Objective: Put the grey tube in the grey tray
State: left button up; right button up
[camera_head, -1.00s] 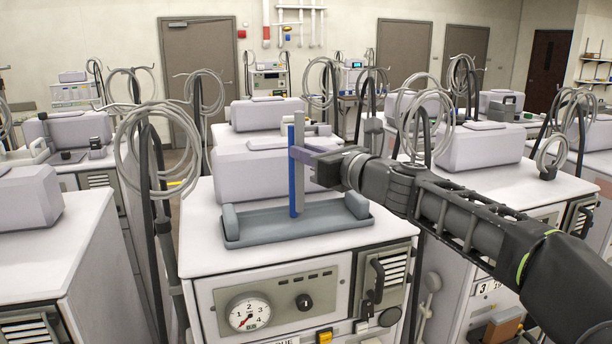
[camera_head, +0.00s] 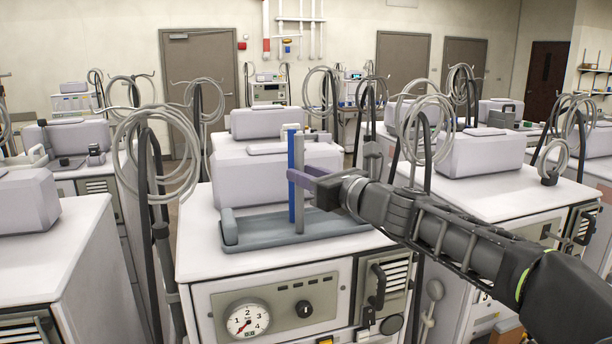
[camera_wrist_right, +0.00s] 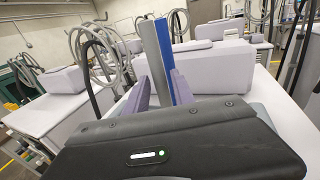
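The grey tube (camera_head: 299,210) is upright between the purple fingers of my right gripper (camera_head: 303,180), which is shut on it. Its lower end is over the grey tray (camera_head: 262,232), low at the tray floor; I cannot tell whether it touches. The blue tube (camera_head: 291,205) stands upright in the tray, just behind and left of the grey tube. In the right wrist view the grey tube (camera_wrist_right: 155,55) rises between my fingers (camera_wrist_right: 163,88), with the blue tube (camera_wrist_right: 165,42) partly hidden behind it. My left gripper is not in view.
The tray lies on a white machine top (camera_head: 200,255) with a gauge on its front. A pale rounded housing (camera_head: 245,180) stands behind it. Coiled hoses on stands (camera_head: 160,150) rise at the left. Another machine (camera_head: 490,190) stands at the right.

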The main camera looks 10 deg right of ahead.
jog(key=shift+o, duration=0.7)
jog(key=v, duration=1.2)
jog(key=shift+b, duration=0.3)
jog(key=shift+r, duration=0.1)
